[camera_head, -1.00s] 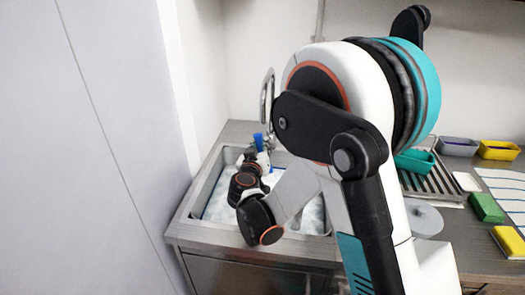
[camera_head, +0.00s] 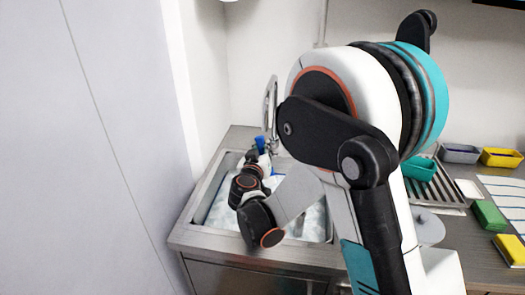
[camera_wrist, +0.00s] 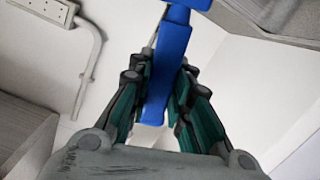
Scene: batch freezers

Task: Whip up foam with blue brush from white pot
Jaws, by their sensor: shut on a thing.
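My gripper (camera_wrist: 160,75) is shut on the handle of the blue brush (camera_wrist: 170,55), which runs between its dark green finger pads in the wrist view. In the head view the blue brush (camera_head: 261,144) shows as a small blue piece at the end of my arm, over the back of the sink. White foam (camera_head: 222,213) lies in the metal sink (camera_head: 203,205). The brush's bristles are not visible, so I cannot tell whether they touch the foam. I cannot make out a white pot; my arm hides part of the sink.
A faucet (camera_head: 270,105) stands behind the sink, close to my gripper. A wall panel (camera_head: 90,150) borders the left. On the right counter are a drying rack (camera_head: 440,190), a green sponge (camera_head: 488,214), a yellow sponge (camera_head: 510,250) and a yellow container (camera_head: 501,157).

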